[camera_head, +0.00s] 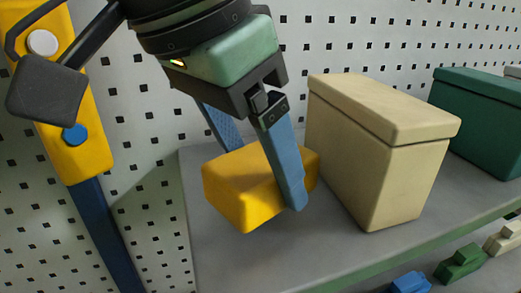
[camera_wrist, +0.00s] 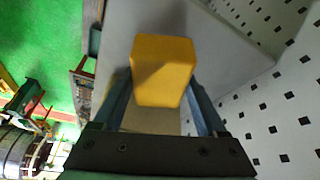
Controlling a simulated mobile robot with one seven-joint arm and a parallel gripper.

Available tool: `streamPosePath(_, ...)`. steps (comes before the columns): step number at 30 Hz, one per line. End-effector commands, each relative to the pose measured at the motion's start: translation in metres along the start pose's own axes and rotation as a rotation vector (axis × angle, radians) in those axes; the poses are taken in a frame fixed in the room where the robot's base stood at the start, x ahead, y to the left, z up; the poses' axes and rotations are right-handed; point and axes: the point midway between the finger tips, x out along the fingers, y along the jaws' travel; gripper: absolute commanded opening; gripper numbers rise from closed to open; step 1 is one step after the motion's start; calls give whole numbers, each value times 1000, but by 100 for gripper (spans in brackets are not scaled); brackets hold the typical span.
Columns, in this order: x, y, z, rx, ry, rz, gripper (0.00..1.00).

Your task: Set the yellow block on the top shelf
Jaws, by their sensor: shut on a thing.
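The yellow block (camera_head: 233,187) is at the left end of the grey shelf (camera_head: 240,262) in the head view. My gripper (camera_head: 272,195) is shut on it, with one blue finger across its near side and the other partly hidden behind it. The block is at the shelf surface; whether it rests on it or hangs just above, I cannot tell. In the wrist view the yellow block (camera_wrist: 162,70) is between the two fingers (camera_wrist: 162,95).
A beige lidded box (camera_head: 375,150) stands right of the block, close to my gripper. A dark green box (camera_head: 485,120) stands farther right. A white pegboard (camera_head: 330,35) is behind. Small blue (camera_head: 409,283) and green (camera_head: 460,263) pieces sit below the shelf's front edge.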

Motion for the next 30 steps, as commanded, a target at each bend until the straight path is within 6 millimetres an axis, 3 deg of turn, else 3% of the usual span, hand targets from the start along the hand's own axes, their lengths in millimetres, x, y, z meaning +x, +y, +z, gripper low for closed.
streamPosePath(6,23,0,10,-1,1,0,0)
streamPosePath(17,28,0,11,0,1,0,0)
streamPosePath(18,26,0,11,0,0,0,82)
streamPosePath(21,26,0,11,0,0,0,100)
streamPosePath(30,22,0,10,-1,0,-1,100)
